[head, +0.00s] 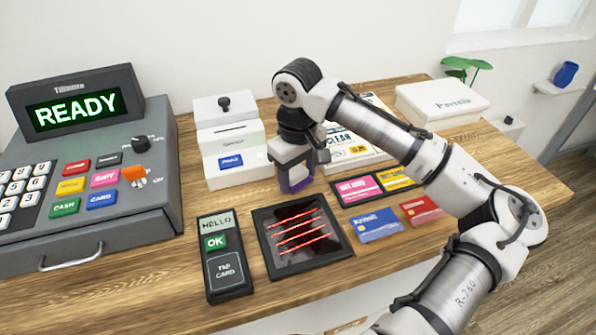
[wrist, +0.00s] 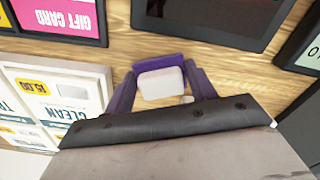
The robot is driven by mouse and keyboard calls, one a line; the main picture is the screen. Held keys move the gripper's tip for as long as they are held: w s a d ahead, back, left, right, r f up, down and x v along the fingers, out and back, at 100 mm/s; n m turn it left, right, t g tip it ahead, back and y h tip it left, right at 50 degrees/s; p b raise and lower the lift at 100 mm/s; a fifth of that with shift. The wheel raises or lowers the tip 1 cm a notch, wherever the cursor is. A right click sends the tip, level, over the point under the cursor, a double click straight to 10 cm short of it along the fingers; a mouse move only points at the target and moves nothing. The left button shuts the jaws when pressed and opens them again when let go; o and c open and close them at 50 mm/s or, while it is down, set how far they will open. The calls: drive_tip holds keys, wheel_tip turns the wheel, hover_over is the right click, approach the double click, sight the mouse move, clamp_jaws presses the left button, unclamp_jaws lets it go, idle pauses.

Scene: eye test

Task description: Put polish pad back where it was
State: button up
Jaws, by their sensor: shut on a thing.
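My gripper (head: 297,182) points down over the wooden counter, behind the black scanner plate. In the wrist view its purple fingers (wrist: 160,66) are shut on a small white block, which looks like the polish pad (wrist: 161,83). The pad is hard to make out in the head view. A white display with "CLEAN" cards (head: 350,148) stands just right of and behind my gripper. It also shows at the left in the wrist view (wrist: 62,92). Whether the pad touches the counter I cannot tell.
The scanner plate with red lines (head: 300,238) and a card reader (head: 224,262) lie in front. A gift card tray (head: 362,190) and cards (head: 379,226) are to the right. A white stepped box (head: 226,135) and grey register (head: 90,180) stand left. A white box (head: 440,103) is behind.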

sight(298, 173)
drive_tip(key=shift+f, duration=0.15)
drive_tip(key=o, duration=1)
drive_tip(key=shift+c, duration=0.2)
wheel_tip(298, 173, up, 12)
drive_tip(key=shift+r+b, duration=0.2)
drive_tip(key=shift+b, duration=0.1)
